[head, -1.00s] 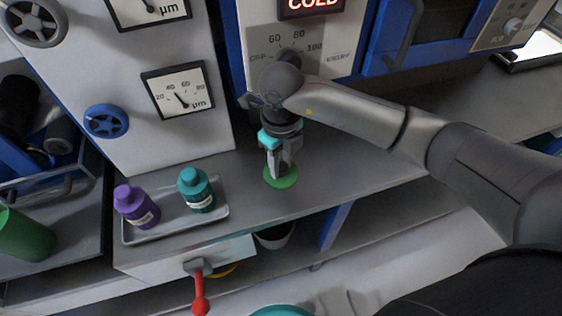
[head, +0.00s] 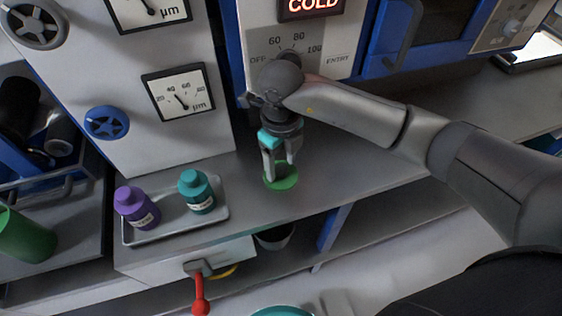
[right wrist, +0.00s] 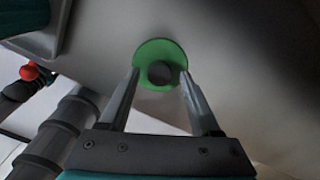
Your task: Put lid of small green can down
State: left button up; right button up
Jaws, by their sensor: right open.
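The green lid (head: 283,180) lies flat on the grey counter (head: 330,165), right of the tray. In the right wrist view the lid (right wrist: 160,52) is a green disc with a dark round knob at its centre. My right gripper (head: 280,170) is directly above the lid. Its two fingers are apart on either side of the knob (right wrist: 161,73) and do not visibly grip it. My left gripper is not in view.
A grey tray (head: 180,228) holds a purple bottle (head: 136,206) and a teal bottle (head: 197,192). A red-handled lever (head: 200,295) sticks out below the counter's front edge. Machine panels with dials rise behind. The counter right of the lid is clear.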

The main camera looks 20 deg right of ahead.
aim_at(281, 168)
notch_tip(281, 168, up, 12)
jog(key=p, duration=0.1)
jog(key=shift+f, duration=0.25)
dwell(0.4)
